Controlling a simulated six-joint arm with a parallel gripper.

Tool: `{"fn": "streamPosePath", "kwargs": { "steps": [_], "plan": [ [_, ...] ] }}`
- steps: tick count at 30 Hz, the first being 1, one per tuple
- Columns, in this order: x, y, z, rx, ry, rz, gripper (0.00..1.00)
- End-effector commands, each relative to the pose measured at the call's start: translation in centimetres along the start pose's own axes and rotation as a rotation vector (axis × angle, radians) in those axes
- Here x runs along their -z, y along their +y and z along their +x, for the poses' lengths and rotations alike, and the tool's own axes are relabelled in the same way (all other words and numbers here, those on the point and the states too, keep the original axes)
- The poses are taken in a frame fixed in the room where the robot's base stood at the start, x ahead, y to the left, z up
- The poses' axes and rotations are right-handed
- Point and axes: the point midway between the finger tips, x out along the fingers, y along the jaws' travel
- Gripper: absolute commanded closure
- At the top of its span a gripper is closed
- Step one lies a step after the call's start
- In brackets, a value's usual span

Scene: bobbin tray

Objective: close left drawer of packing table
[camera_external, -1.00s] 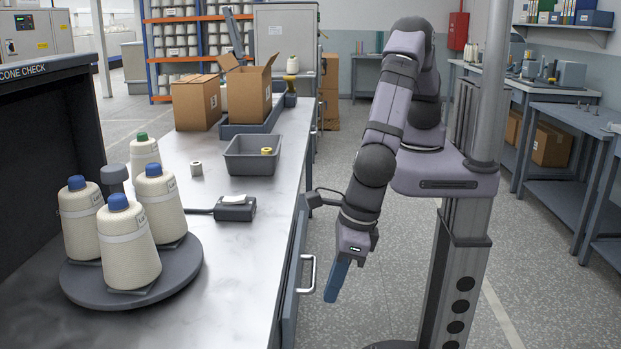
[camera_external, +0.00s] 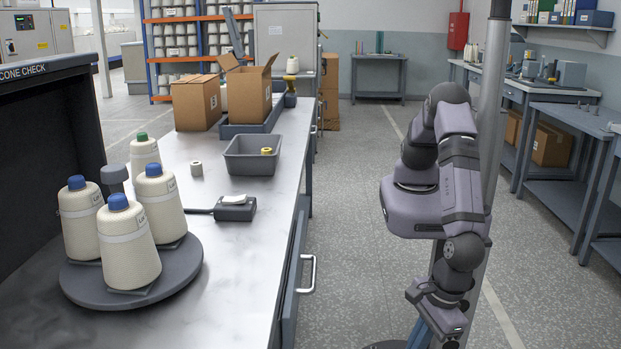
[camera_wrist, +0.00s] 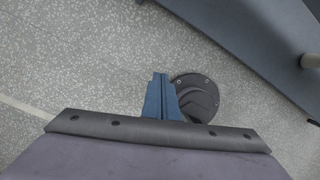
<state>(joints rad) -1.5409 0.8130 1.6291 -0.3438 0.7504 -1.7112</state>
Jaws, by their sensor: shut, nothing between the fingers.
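The packing table (camera_external: 225,262) runs along the left of the external view, with a shiny grey top. A grey drawer front (camera_external: 291,300) with a pale bar handle (camera_external: 307,274) stands out at the table's right side, near the bottom of the picture. How far it is pulled out is hard to tell. My gripper (camera_external: 421,334) hangs low at the right, well apart from the handle, its blue fingers shut and empty. In the wrist view the shut fingers (camera_wrist: 160,80) point over bare floor.
On the table stand a turntable (camera_external: 187,284) with thread cones, a grey bin (camera_external: 250,164), a small device (camera_external: 236,209) and cartons (camera_external: 196,103). The aisle floor (camera_external: 350,200) is clear. A dark blue-grey panel (camera_wrist: 235,35) crosses the wrist view's upper right.

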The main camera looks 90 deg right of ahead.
Motion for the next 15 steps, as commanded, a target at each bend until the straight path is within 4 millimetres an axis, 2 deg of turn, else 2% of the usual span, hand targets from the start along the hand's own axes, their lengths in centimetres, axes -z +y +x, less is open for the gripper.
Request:
{"fn": "streamPosePath", "kwargs": {
  "steps": [1, 3, 6, 8, 9, 11, 13, 15],
  "plan": [
    [2.9, 0.6, 3.6, 0.019, -0.006, -0.070, 1.00],
    [5.8, 0.6, 6.4, 0.050, -0.027, -0.169, 1.00],
    [8.6, -0.7, 10.0, 0.139, -0.083, -0.335, 1.00],
    [9.6, -2.1, 11.9, 0.217, -0.133, -0.447, 1.00],
    [9.6, -3.3, 13.0, 0.285, -0.181, -0.534, 1.00],
    [8.4, -5.2, 13.1, 0.397, -0.259, -0.649, 1.00],
    [6.0, -7.0, 12.1, 0.525, -0.352, -0.757, 1.00],
    [2.9, -8.2, 10.0, 0.652, -0.450, -0.840, 1.00]
  ]
}}
